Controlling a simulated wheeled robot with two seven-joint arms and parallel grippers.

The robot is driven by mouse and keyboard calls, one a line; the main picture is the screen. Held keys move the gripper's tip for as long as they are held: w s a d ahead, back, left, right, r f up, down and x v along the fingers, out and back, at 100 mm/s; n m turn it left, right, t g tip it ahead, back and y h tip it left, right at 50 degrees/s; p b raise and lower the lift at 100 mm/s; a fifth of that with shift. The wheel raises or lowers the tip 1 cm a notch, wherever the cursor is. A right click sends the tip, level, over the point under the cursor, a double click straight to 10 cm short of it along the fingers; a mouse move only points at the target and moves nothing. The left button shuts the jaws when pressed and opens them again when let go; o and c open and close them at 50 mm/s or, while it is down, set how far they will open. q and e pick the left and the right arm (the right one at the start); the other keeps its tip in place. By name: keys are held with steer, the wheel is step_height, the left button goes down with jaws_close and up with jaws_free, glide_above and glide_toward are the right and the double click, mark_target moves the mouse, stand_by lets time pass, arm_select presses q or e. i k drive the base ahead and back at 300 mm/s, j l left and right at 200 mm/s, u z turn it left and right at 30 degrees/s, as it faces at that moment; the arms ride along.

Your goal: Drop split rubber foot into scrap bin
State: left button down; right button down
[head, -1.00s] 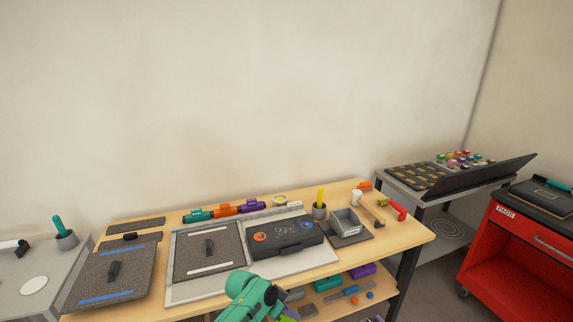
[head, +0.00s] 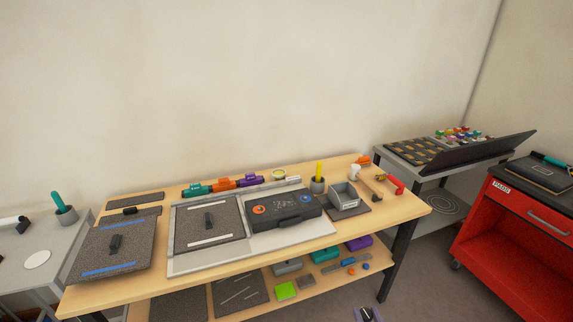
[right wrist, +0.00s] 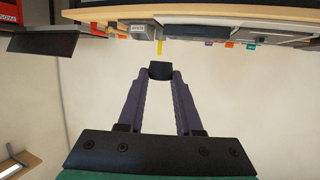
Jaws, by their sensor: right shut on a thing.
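My right gripper (right wrist: 160,74) is shut on the small dark rubber foot (right wrist: 160,70), which sits between its purple fingertips in the right wrist view. In the head view the right gripper (head: 367,314) shows only as a small part at the bottom edge, in front of the bench. The small grey open-topped scrap bin (head: 344,195) stands on a dark mat near the bench's right end. The bin (right wrist: 139,32) also shows upside down in the right wrist view, apart from the foot. Any split in the foot is too small to see. My left gripper is not in view.
On the bench (head: 150,286) are a grey tray, a dark case (head: 284,209), a yellow-handled tool in a cup (head: 318,185), a hammer and a red-ended tool. The lower shelf holds several blocks. A red cabinet (head: 510,240) stands right. Air above the bench is clear.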

mark_target(344, 196)
steer(key=i+l, duration=0.2)
steer(key=i, duration=0.25)
steer(key=i+l, duration=0.15)
steer(key=i, duration=0.35)
steer(key=i+l+z, duration=0.1)
steer(key=i, duration=0.35)
steer(key=l, duration=0.1)
